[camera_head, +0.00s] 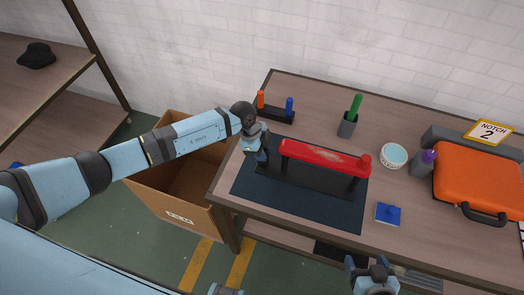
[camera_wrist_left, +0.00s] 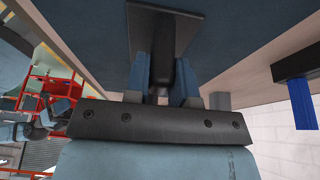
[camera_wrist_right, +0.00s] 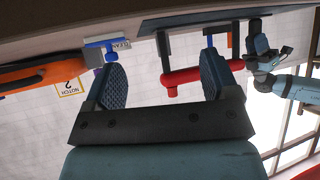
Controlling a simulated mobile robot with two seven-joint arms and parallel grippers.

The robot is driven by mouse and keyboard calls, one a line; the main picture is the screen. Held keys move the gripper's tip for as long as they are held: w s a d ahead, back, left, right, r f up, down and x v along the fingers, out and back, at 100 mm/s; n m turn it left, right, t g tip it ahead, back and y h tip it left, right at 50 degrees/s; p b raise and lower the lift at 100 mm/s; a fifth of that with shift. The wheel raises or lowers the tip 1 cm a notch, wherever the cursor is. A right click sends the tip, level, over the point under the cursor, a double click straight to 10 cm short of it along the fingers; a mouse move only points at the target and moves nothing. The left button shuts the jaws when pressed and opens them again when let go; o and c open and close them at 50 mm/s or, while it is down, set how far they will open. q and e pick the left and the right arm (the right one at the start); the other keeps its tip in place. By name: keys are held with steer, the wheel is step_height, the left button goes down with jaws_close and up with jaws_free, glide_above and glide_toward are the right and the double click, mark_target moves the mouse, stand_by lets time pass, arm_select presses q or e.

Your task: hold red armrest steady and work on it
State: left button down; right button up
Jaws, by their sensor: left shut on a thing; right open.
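The red armrest (camera_head: 318,156) is a long bar with a pale, scuffed patch and a rounded right end. It sits on a black stand (camera_head: 305,180) on the dark mat (camera_head: 345,213). My left gripper (camera_head: 263,156) is at the stand's left end. In the left wrist view its fingers (camera_wrist_left: 161,80) are shut on a dark upright post of the stand. My right gripper (camera_head: 371,268) is low at the front of the table, apart from the armrest. In the right wrist view its fingers (camera_wrist_right: 160,82) are open and empty, with the armrest (camera_wrist_right: 188,76) beyond them.
A blue block (camera_head: 388,213) lies right of the mat. A white-blue bowl (camera_head: 393,156), a grey bottle with purple top (camera_head: 422,164), an orange case (camera_head: 480,178), a green marker in a holder (camera_head: 350,118) and a small rack (camera_head: 275,112) surround it. A cardboard box (camera_head: 185,213) stands left.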

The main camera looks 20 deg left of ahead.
steer(key=shift+r, duration=0.15)
steer(key=c, duration=0.6)
